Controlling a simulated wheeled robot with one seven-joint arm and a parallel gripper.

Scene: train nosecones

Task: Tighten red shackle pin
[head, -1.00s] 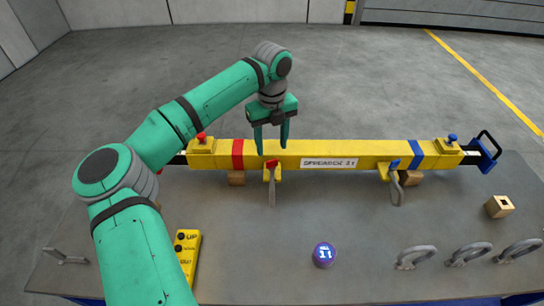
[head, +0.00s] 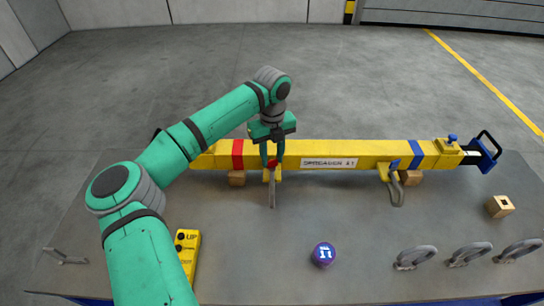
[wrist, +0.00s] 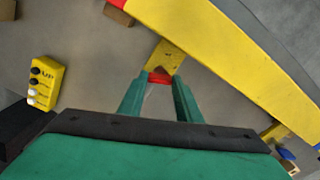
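The red shackle pin (head: 272,163) sits in the shackle (head: 272,190) that hangs from the lug below the yellow spreader beam (head: 310,149), near its red band. My gripper (head: 272,161) points down at the pin from above. In the wrist view the red pin (wrist: 160,78) lies between the two green fingertips (wrist: 162,80), which appear to touch it on both sides. The gripper looks shut on the pin. The fingers hide part of the pin and shackle.

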